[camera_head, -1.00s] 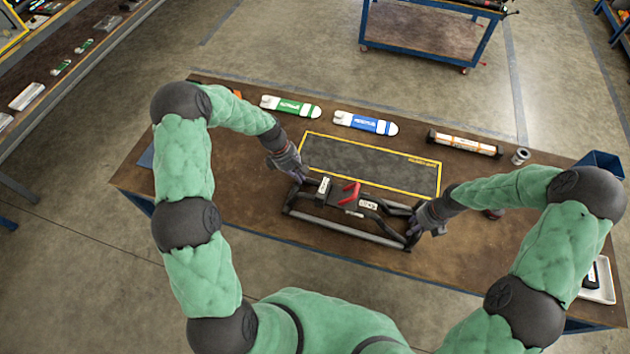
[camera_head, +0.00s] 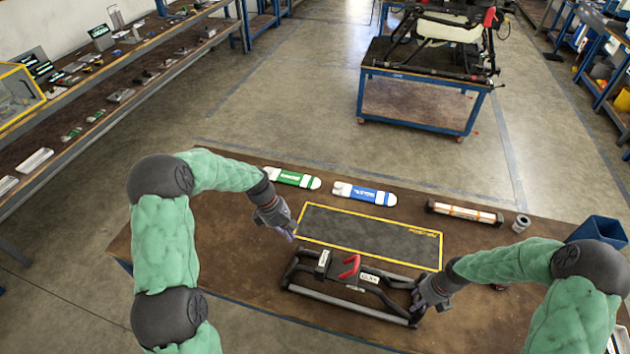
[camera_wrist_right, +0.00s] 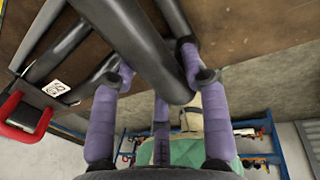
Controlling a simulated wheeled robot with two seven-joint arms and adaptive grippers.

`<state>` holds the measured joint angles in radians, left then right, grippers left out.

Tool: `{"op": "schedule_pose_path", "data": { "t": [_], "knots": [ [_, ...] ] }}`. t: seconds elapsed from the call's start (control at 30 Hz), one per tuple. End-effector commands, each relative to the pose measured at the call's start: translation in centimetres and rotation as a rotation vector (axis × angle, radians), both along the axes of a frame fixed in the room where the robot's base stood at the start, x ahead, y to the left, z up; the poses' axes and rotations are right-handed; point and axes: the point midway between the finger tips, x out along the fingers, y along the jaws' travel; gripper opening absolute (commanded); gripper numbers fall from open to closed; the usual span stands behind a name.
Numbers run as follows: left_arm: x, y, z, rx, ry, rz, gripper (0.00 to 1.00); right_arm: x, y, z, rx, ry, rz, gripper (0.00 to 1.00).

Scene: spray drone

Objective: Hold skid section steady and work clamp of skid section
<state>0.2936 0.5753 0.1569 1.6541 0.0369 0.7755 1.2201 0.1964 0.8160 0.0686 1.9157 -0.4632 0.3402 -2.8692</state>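The skid section (camera_head: 352,304) is a black tube frame with a red clamp lever (camera_head: 349,266) on its top block, lying near the table's front edge. In the right wrist view the lever (camera_wrist_right: 22,115) shows at the left edge. My right gripper (camera_head: 426,299) is at the frame's right end. In the right wrist view its purple fingers (camera_wrist_right: 158,80) stand on both sides of a black tube and look closed against it. My left gripper (camera_head: 287,230) is apart from the skid, above and left of its left end; its finger opening is unclear.
A yellow-edged dark mat (camera_head: 365,236) lies behind the skid. Green (camera_head: 292,178) and blue (camera_head: 364,194) tools, an orange-white tube (camera_head: 464,212), a metal cup (camera_head: 521,223) and a blue bin (camera_head: 598,231) stand farther back. The brown table (camera_head: 220,255) is clear at left.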

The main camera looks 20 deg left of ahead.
Motion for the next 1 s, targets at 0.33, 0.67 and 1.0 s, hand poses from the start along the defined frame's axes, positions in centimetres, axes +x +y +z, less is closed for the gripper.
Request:
{"op": "schedule_pose_path", "data": {
  "t": [0.33,0.67,1.0],
  "knots": [
    [0.0,0.0,0.0,0.0,0.0,0.0,0.0,0.0,0.0,0.0,0.0,-0.001,0.0,0.69],
    [0.0,0.0,0.0,0.0,0.0,0.0,0.0,0.1,-0.6,3.1,-0.001,-0.005,-0.002,0.69],
    [0.0,0.0,0.0,0.0,0.0,0.0,0.0,0.0,-1.9,9.3,0.0,-0.004,-0.001,0.69]
  ]
}}
